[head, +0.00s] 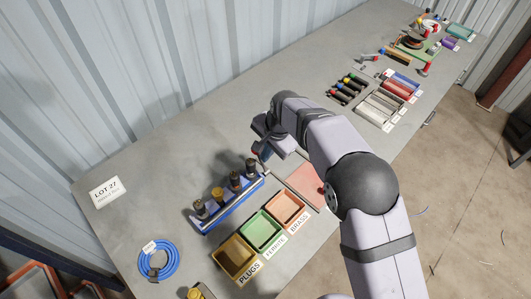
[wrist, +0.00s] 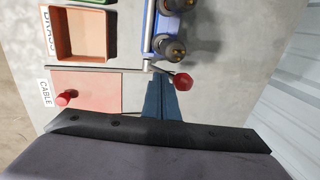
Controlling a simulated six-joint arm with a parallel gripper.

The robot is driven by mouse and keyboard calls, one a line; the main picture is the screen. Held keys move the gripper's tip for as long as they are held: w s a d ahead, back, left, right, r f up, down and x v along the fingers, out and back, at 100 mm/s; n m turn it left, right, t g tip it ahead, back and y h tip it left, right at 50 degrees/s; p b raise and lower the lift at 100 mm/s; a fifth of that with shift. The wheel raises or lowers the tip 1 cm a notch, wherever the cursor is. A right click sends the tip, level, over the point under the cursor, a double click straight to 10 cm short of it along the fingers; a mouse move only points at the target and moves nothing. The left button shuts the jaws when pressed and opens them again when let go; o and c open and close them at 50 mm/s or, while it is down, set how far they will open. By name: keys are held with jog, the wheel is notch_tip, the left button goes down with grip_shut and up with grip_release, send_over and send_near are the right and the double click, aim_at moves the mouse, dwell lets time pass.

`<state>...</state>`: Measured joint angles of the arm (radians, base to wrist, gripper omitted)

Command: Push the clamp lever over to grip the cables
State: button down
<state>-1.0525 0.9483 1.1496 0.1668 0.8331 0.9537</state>
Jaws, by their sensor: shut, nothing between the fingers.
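The clamp is a blue rack (head: 232,206) with a pale bar along it, holding several upright dark cable ends (head: 235,181), one with a yellow collar. Its end also shows in the wrist view (wrist: 151,42). The clamp lever (wrist: 183,82) is a thin rod with a red ball at the rack's near end. My gripper (wrist: 154,82) is shut and empty, its blue-grey fingertips just left of the red ball. I cannot tell whether they touch it. In the head view my gripper (head: 262,156) is at the rack's right end, partly hidden by my wrist.
Brown, green and orange bins, marked PLUGS (head: 236,256), FERRITE (head: 262,231) and BRASS (head: 287,208), stand in front of the rack. A pink plate with a red knob (wrist: 67,97) lies beside them. A blue cable coil (head: 158,260) is at the lower left. The table behind the rack is clear.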

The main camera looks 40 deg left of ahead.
jog(key=p+v, duration=0.2)
jog(key=v, duration=0.1)
jog(key=a+p+v, duration=0.1)
jog(key=p+v, duration=0.1)
jog(key=shift+a+r, duration=0.1)
jog(key=shift+r, duration=0.4)
